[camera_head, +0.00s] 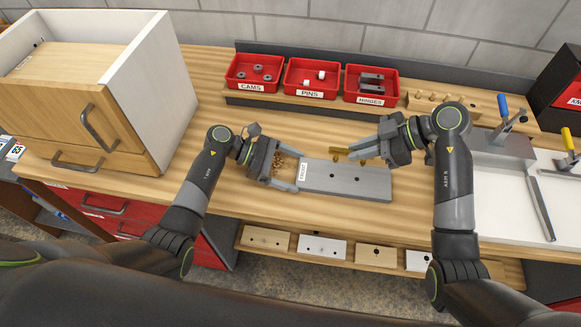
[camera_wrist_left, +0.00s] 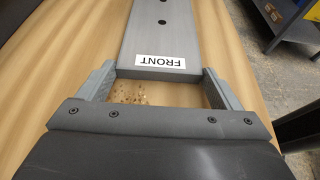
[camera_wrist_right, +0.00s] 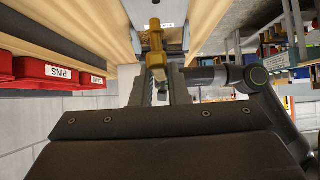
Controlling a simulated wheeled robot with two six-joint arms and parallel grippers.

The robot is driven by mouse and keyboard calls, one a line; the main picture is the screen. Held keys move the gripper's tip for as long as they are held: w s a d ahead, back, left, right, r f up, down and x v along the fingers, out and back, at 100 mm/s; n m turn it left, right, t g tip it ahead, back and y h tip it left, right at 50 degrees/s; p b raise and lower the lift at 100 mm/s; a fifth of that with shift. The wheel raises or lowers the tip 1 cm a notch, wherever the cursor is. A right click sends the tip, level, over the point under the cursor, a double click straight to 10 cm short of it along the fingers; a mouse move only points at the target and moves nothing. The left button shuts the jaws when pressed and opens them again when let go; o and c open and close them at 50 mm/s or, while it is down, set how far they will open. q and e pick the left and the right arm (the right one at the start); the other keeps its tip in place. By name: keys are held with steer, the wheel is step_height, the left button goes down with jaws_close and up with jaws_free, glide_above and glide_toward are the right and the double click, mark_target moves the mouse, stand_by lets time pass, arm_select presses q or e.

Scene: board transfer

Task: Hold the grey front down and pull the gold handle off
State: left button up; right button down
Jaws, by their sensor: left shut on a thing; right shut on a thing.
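The grey front (camera_head: 345,182) is a flat board with dark holes, lying on the wooden bench. Its end with the FRONT label (camera_wrist_left: 160,62) points at my left gripper (camera_head: 292,172). That gripper is shut on this end, one finger along each long edge, as the left wrist view shows. The gold handle (camera_head: 342,152) is at the board's far edge, mostly beside my right gripper's fingers. My right gripper (camera_head: 358,152) is shut on the gold handle, which also shows between the fingertips in the right wrist view (camera_wrist_right: 170,40). Whether the handle touches the board cannot be told.
Red bins of cams (camera_head: 256,72), pins (camera_head: 312,77) and hinges (camera_head: 370,83) stand behind. A wooden cabinet (camera_head: 60,115) is at left, a white fixture with clamps (camera_head: 510,200) at right. Wood crumbs (camera_wrist_left: 130,95) lie beneath my left gripper. Drawer fronts (camera_head: 322,247) sit on a lower shelf.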

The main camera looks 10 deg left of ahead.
steer(key=shift+w, duration=0.1)
steer(key=w+a, duration=0.3)
steer(key=w, duration=0.9)
stand_by(0.4)
steer(key=shift+f, duration=3.9)
steer(key=c, duration=1.3)
jaws_free()
steer(key=shift+c, duration=0.2)
